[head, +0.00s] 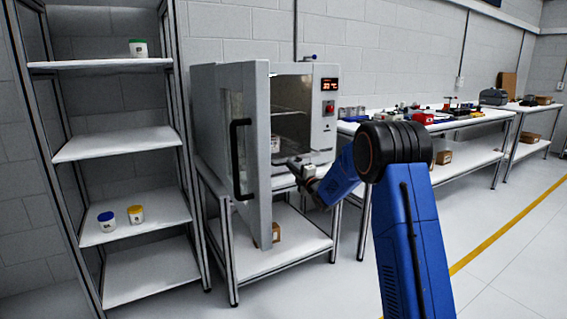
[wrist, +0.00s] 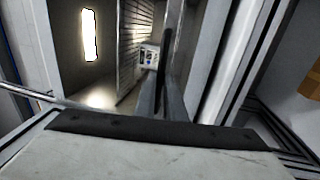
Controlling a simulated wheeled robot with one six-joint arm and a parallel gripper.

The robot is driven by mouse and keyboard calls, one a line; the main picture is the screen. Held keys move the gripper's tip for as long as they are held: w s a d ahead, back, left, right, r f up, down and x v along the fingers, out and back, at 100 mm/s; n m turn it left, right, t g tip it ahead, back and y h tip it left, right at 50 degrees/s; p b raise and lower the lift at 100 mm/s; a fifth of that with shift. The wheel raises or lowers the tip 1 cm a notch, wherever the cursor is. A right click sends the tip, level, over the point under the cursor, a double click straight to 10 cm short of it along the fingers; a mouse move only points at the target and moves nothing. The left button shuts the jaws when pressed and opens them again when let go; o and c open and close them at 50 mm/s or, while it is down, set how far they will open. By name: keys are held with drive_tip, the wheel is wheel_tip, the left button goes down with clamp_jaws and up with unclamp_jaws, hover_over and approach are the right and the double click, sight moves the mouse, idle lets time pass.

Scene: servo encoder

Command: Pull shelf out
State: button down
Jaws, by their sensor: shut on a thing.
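A grey oven-like cabinet (head: 319,137) stands on a metal-framed table with its door (head: 258,160) swung open toward me. Inside, a thin shelf (head: 290,111) crosses the upper part of the chamber. A small white jar (head: 275,144) sits lower down, partly behind the door's edge; it also shows in the wrist view (wrist: 149,56). My gripper (head: 294,164) is at the chamber's mouth, low down, beside the open door. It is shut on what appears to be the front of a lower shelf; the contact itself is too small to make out. In the wrist view my fingers (wrist: 168,90) point into the lit chamber.
The door's black handle (head: 240,160) faces left. An open rack (head: 118,146) with several jars stands at the left. A cluttered workbench (head: 440,125) runs to the right. A brown box (head: 276,232) is below the cabinet. The floor at the right is clear.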

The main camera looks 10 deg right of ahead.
drive_tip(key=r+v, duration=0.1)
drive_tip(key=v, duration=0.6)
drive_tip(key=shift+s+r, duration=0.1)
drive_tip(key=c, duration=1.8)
unclamp_jaws()
drive_tip(key=v, duration=1.7)
drive_tip(key=shift+s+d, duration=0.15)
